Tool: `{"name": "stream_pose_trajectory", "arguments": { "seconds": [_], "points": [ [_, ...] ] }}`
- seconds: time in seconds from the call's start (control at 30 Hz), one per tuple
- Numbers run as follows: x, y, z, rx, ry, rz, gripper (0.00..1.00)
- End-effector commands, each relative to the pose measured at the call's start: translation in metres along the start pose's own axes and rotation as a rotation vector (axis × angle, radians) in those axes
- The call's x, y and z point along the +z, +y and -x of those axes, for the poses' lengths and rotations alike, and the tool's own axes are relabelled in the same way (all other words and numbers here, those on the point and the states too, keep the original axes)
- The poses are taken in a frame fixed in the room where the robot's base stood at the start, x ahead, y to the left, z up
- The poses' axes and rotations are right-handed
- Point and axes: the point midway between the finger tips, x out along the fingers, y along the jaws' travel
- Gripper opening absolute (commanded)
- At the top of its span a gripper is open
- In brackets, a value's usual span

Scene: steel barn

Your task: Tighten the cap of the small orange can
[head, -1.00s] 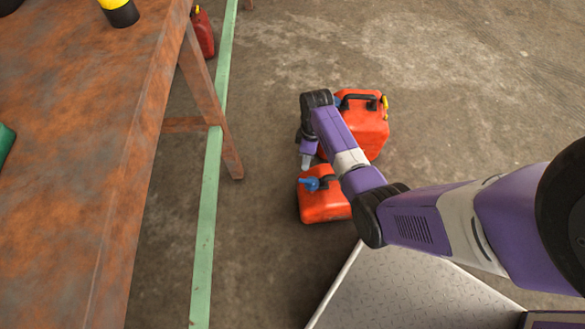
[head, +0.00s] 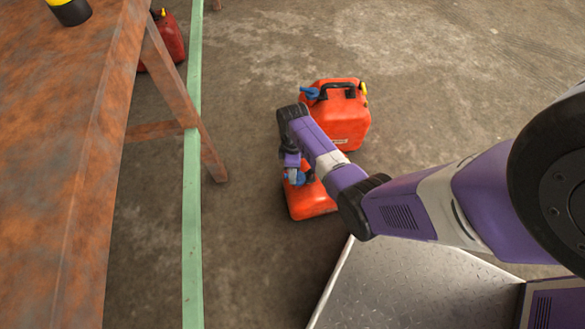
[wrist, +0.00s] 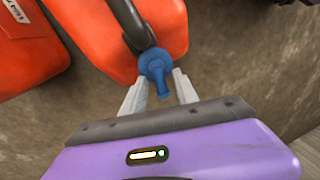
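The small orange can (head: 312,203) stands on the floor, partly hidden under my arm in the head view. Its blue cap with a spout (head: 296,177) shows just below my wrist. In the wrist view the can (wrist: 105,38) is at the top, with a dark handle beside the blue cap (wrist: 157,68). My gripper (wrist: 160,80) is open, with one pale finger on each side of the cap's spout. The fingertips are close to the cap; I cannot tell whether they touch it.
A larger orange can (head: 340,120) with a blue cap stands just behind the small one. A rusty table (head: 60,150) and a green floor stripe (head: 192,220) are to the left. A red can (head: 165,42) stands near the table leg. Open floor lies beyond.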

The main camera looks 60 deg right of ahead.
Motion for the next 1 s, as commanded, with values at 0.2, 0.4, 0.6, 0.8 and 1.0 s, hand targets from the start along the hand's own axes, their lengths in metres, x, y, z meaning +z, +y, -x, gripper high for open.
{"name": "stream_pose_trajectory", "arguments": {
  "seconds": [0.2, 0.4, 0.6, 0.8, 1.0],
  "points": [
    [0.0, 0.0, 0.0005, 0.0, 0.0, 0.0, 0.22],
    [0.0003, 0.0, 0.0004, 0.0, -0.001, 0.0, 0.0],
    [0.0013, -0.0001, 0.0001, 0.0, -0.002, -0.003, 0.0],
    [0.0022, 0.0003, 0.0006, 0.0, 0.004, -0.04, 0.0],
    [0.004, 0.002, 0.0018, -0.001, 0.023, -0.146, 0.0]
  ]
}}
